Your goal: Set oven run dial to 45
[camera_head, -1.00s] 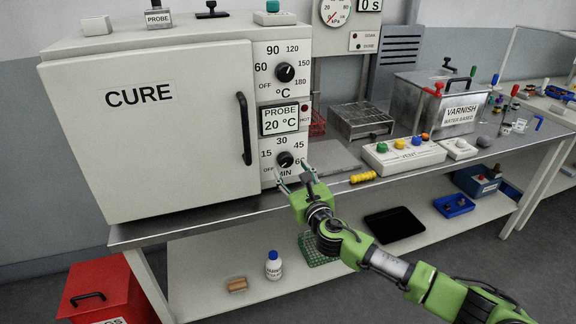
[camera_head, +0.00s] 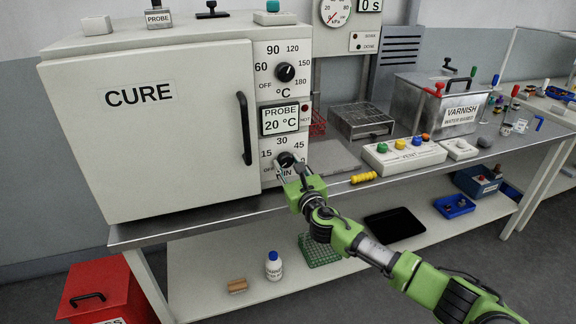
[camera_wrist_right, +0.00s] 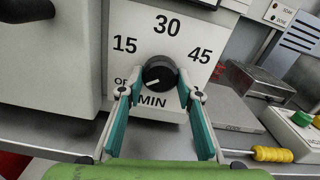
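The oven's run dial (camera_head: 286,159) is a black round knob on the lower front panel, marked OFF, 15, 30, 45 and MIN. It also shows in the right wrist view (camera_wrist_right: 158,72), where its white mark points to the lower left, toward OFF. My right gripper (camera_head: 288,167) is in front of the dial. My left gripper is out of view.
The oven door handle (camera_head: 245,128) stands out left of the panel. The temperature dial (camera_head: 285,73) and the 20 °C display (camera_head: 280,120) are above. A yellow ribbed object (camera_head: 363,177) and a button box (camera_head: 404,157) lie to the right on the bench.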

